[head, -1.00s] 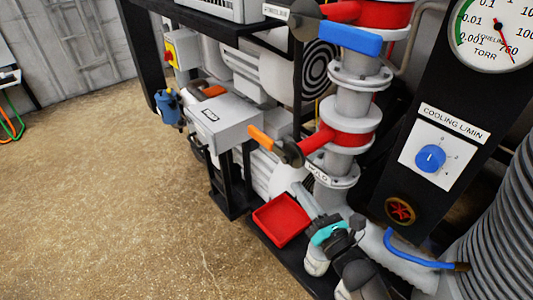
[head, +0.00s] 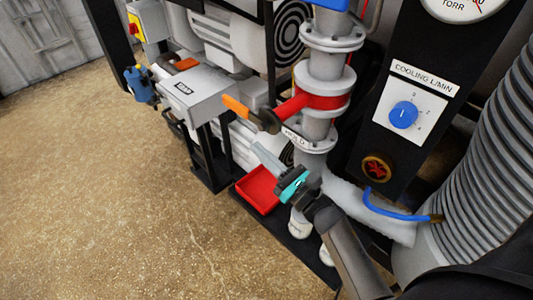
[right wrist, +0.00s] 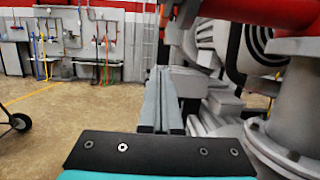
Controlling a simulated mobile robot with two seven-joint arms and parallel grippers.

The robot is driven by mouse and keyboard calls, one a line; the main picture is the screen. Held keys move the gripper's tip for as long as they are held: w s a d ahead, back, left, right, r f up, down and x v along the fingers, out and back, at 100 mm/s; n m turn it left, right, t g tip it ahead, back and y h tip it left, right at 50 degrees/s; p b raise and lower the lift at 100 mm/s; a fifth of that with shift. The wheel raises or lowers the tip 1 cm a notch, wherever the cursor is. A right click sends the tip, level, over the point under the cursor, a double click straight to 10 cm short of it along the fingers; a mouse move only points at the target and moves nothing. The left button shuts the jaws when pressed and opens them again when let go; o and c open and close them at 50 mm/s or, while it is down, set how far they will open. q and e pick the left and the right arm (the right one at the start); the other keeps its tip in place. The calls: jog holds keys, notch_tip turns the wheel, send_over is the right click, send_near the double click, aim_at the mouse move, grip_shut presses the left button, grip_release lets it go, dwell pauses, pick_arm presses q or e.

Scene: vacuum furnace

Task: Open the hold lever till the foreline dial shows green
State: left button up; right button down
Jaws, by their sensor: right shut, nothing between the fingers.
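The hold lever, with an orange handle (head: 235,106) and a dark hub (head: 266,121), sticks out to the left from a red valve body (head: 325,102) on the grey vertical pipe. A HOLD label (head: 293,136) is below it. My right gripper (head: 258,149) is shut and empty, just below the lever in the head view, with a visible gap. Its closed fingers (right wrist: 161,95) point ahead in the right wrist view. The foreline dial (head: 463,6) is cut off at the top edge, so its coloured band is hidden. My left gripper is not in view.
A red tray (head: 260,190) lies low behind my right gripper. A grey box (head: 188,92) stands left of the lever. A black panel with a blue cooling knob (head: 403,114) and a ribbed hose (head: 500,165) are on the right. The floor at left is clear.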

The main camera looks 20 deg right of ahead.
aim_at(245, 112)
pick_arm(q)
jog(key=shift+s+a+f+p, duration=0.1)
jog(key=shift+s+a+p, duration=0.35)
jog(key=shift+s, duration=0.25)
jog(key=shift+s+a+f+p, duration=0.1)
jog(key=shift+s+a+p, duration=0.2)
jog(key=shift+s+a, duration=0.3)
pick_arm(e)
jog(key=w+a+r, duration=0.2)
jog(key=w+r, duration=0.3)
jog(key=shift+w+r, duration=0.2)
jog(key=shift+r, duration=0.05)
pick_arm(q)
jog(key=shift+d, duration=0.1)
